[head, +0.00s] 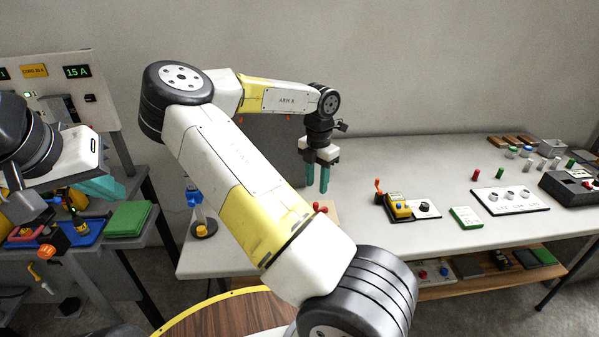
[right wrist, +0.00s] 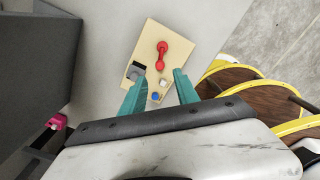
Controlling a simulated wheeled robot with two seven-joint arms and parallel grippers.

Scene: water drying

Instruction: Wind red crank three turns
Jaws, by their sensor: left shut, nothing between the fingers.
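The red crank (right wrist: 161,56) shows in the right wrist view as a red bar with rounded ends on a cream board (right wrist: 178,35). In the head view only its red top (head: 320,207) shows, with the board largely hidden behind my right arm. My right gripper (head: 318,185) points down above the board, its teal fingers apart and empty. In the right wrist view its fingers (right wrist: 160,88) stand short of the crank and do not touch it. My left gripper (head: 100,189) is at the far left, shut and empty, beside the other bench.
On the board are a grey block (right wrist: 135,71) and a blue knob (right wrist: 155,97). The white table (head: 400,160) holds a yellow device with an orange lever (head: 400,207), a green-edged card (head: 467,217) and a knob panel (head: 510,197) to the right. A dark grey box (right wrist: 35,65) stands left in the wrist view.

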